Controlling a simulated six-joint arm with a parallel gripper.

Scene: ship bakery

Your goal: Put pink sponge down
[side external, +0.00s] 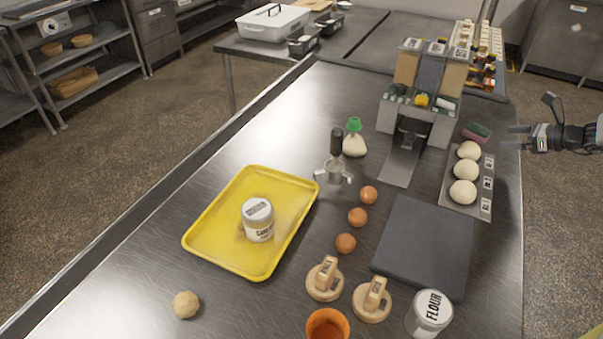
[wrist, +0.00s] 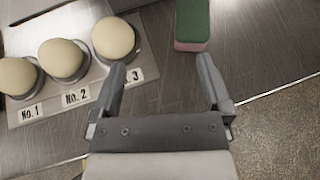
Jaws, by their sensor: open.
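The pink sponge (wrist: 192,46) with a green top layer (wrist: 192,20) lies on the steel table near its right edge, just behind the numbered dough board. In the side view the sponge (side external: 477,132) shows as a small pink and green block. My gripper (side external: 515,137) is at the right, beyond the table's right edge side, with its fingers pointing left toward the sponge. In the wrist view my gripper (wrist: 165,80) is open, with nothing between its fingers. The sponge is ahead of the fingertips and apart from them.
A board (side external: 484,208) with several dough balls (side external: 469,150) lies close to the sponge. A grey dispenser (side external: 420,100) stands left of it. The dark slab (side external: 425,245), yellow tray (side external: 205,232) and flour jar (side external: 430,312) are farther off. The table edge is close.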

